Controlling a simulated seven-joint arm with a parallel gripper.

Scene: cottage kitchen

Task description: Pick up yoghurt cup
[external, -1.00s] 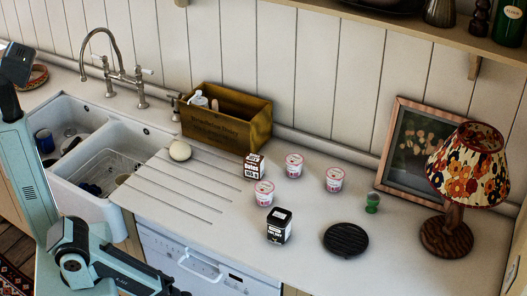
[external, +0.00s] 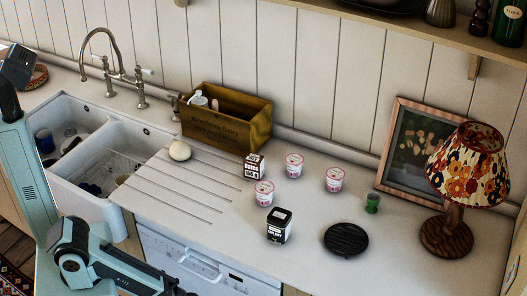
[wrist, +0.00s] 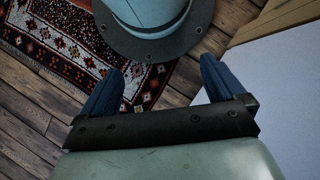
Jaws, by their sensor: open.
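Three yoghurt cups, white with red print, stand upright on the white counter: a back one (external: 294,165), a right one (external: 334,179) and a front left one (external: 264,193). They stand apart from each other. In the wrist view my gripper (wrist: 165,82) is open, with two blue fingers spread and nothing between them. The wrist view shows floor, rug and part of my base, and no cup. In the external view the arm is at the lower left, away from the cups, and its gripper end is not visible.
A dark-red box (external: 253,167) and a black tin (external: 279,226) stand close to the cups. A black round trivet (external: 346,240), a green egg cup (external: 372,203) and a lamp (external: 447,237) are to the right. A wooden crate (external: 245,131), an egg-like ball (external: 180,151) and the sink (external: 65,103) are left.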

